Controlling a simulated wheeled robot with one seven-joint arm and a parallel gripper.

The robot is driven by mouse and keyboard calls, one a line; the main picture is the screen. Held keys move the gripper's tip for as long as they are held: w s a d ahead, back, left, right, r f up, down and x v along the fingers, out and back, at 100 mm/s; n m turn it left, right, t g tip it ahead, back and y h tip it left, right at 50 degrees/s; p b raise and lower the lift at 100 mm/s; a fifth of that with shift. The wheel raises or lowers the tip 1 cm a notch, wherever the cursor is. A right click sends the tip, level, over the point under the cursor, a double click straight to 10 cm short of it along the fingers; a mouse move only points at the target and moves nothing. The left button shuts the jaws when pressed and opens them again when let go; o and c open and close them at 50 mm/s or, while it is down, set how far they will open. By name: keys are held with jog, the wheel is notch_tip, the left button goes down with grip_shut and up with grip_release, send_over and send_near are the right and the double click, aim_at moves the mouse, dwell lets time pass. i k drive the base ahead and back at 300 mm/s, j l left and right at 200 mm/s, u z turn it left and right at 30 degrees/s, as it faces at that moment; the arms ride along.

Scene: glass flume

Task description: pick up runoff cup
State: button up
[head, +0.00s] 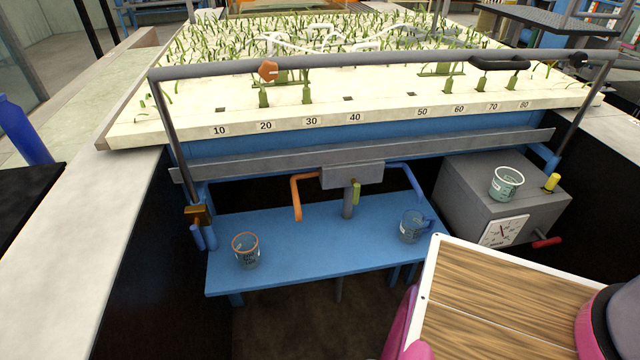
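Three clear cups are in the head view, and I cannot tell by a label which is the runoff cup. One cup with an orange rim (245,250) stands upright on the left of the blue shelf (320,250), below and left of the orange spout (296,197). A blue-tinted cup (411,226) stands on the right of the shelf, near the end of the blue spout (410,178). A third cup with a pale green rim (507,182) stands on the grey box (470,200). My gripper is not in view.
A planted white bed (180,118) with numbered marks and a grey front rail (380,64) overhangs the shelf. The grey box carries a dial (505,231), yellow knob (551,182) and red handle (547,242). The shelf between its two cups is clear.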

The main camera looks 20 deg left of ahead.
aim_at(245, 245)
jog(key=u, duration=2.05)
jog(key=k+z, duration=0.4)
jog(key=k+l+z, duration=0.1)
jog(key=z, duration=0.3)
